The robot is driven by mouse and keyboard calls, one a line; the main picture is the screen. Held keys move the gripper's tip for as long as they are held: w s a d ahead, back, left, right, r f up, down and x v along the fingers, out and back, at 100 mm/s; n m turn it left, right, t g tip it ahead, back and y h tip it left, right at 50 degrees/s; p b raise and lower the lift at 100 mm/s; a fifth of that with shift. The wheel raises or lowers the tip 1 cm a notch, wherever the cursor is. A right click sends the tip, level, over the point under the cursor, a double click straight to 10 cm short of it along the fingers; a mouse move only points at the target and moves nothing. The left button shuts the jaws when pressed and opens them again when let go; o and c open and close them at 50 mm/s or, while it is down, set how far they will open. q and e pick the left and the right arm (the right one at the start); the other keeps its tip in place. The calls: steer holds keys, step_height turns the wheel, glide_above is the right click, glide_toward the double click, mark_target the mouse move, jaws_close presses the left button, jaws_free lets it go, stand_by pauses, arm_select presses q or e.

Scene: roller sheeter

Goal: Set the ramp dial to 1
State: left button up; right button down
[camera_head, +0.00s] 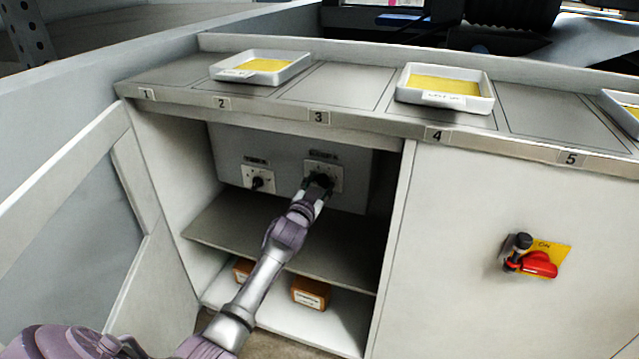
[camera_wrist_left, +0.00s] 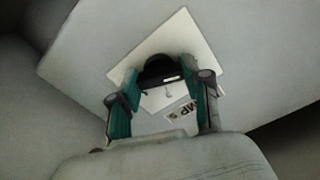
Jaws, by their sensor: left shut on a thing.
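The ramp dial (camera_head: 337,172) is a black knob on a white plate, on the grey panel inside the open cabinet. My left gripper (camera_head: 317,186) reaches into the cabinet and is shut on this knob. The gripper hides most of the knob and its scale, so I cannot tell which number it points to. My right gripper is not in view.
A second dial (camera_head: 258,181) is on the panel to the left. A shelf (camera_head: 335,255) and brown boxes (camera_head: 310,292) lie below. Trays with yellow sheets (camera_head: 445,86) stand on the numbered counter. A red switch (camera_head: 538,264) is on the right front. The cabinet door (camera_head: 95,210) stands open at left.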

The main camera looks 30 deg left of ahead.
arm_select(q)
steer(key=shift+f, duration=0.1)
steer(key=o, duration=1.2)
steer(key=shift+c, duration=0.2)
steer(key=v, duration=1.2)
